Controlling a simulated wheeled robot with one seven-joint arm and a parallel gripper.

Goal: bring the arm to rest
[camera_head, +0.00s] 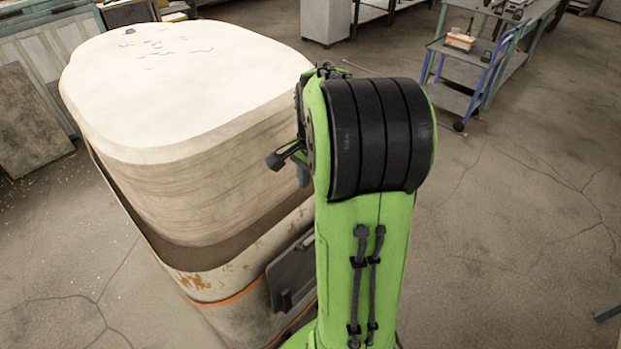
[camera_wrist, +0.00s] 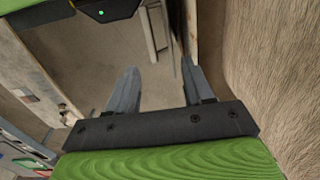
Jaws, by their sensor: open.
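My gripper (camera_wrist: 160,95) shows in the wrist view with its two grey fingers apart and nothing between them. The floor and a pale vertical panel show beyond the fingers. In the head view my green arm stands upright, with its black ribbed joint beside the right side of a large pale block. A small dark part of my arm juts out to the left of that joint, and most of the gripper is hidden behind the arm there.
The large rounded block (camera_head: 190,90) sits in a rusty metal casing (camera_head: 215,275) at the left, close to my arm. A blue-framed cart (camera_head: 465,65) stands at the back right. Green cabinets (camera_head: 45,40) stand at the back left.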

